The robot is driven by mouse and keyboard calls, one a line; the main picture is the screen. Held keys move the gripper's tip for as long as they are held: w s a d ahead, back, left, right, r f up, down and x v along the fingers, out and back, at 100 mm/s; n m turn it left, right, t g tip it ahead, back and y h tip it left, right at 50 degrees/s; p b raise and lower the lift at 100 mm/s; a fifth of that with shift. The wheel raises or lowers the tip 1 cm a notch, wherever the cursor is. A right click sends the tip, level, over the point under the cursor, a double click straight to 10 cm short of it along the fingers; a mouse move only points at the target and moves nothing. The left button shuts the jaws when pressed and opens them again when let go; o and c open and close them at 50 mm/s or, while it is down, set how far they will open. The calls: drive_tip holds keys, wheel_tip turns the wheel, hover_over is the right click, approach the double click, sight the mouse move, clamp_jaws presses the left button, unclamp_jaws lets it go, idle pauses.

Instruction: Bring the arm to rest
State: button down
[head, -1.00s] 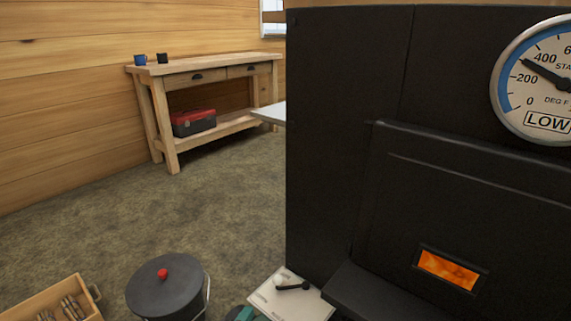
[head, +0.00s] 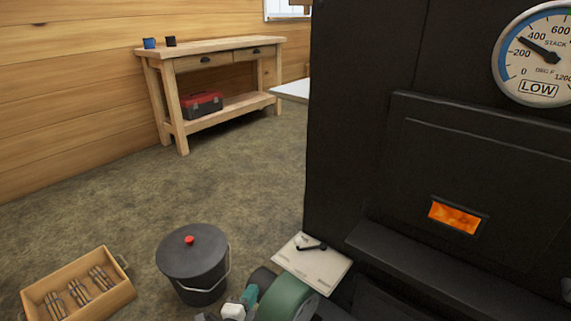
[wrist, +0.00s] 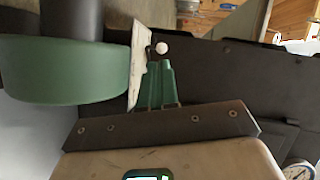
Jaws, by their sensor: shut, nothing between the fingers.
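My gripper (wrist: 160,68) shows in the wrist view as two green fingers drawn together, with nothing between them. Its fingertips are close to a pale plate (wrist: 138,62) seen nearly edge-on and a small whitish round knob (wrist: 162,48); I cannot tell whether they touch. In the head view, a green rounded link of my arm (head: 290,299) is low in the picture, folded close to my body.
A black stove (head: 345,120) with a gauge (head: 540,55) and glowing window (head: 455,216) fills the right. A pale plate with a black handle (head: 318,268) is beside it. A lidded bucket (head: 192,268) and wooden crate (head: 118,298) stand left. Open floor reaches the workbench (head: 215,47).

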drive_tip(key=w+d+r+n+t+y, duration=0.2)
drive_tip(key=w+d+n+y, duration=0.35)
drive_tip(key=d, duration=0.45)
drive_tip(key=s+d+f+n+g+y, duration=0.2)
drive_tip(key=s+d+n+g+y, duration=0.15)
drive_tip(key=s+d+n, duration=0.5)
drive_tip(key=s+d+f+n+g+h, duration=0.1)
drive_tip(key=s+d+f+n+g, duration=0.15)
drive_tip(key=s+d, duration=0.45)
drive_tip(key=s+d+f+n+g, duration=0.15)
drive_tip(key=s+d+g, duration=0.25)
drive_tip(key=s, duration=0.4)
drive_tip(key=s+d+r+g+h, duration=0.2)
drive_tip(key=s+d+r+g, duration=0.1)
drive_tip(key=s, duration=0.8)
drive_tip(key=s+d+r+g+h, duration=0.2)
drive_tip(key=s+d+g, duration=0.15)
drive_tip(key=s, duration=0.85)
wheel_tip(320, 180, up, 31)
drive_tip(key=p, duration=3.1)
drive_tip(key=shift+d+r, duration=0.2)
drive_tip(key=shift+d, duration=0.05)
drive_tip(key=shift+s, duration=0.1)
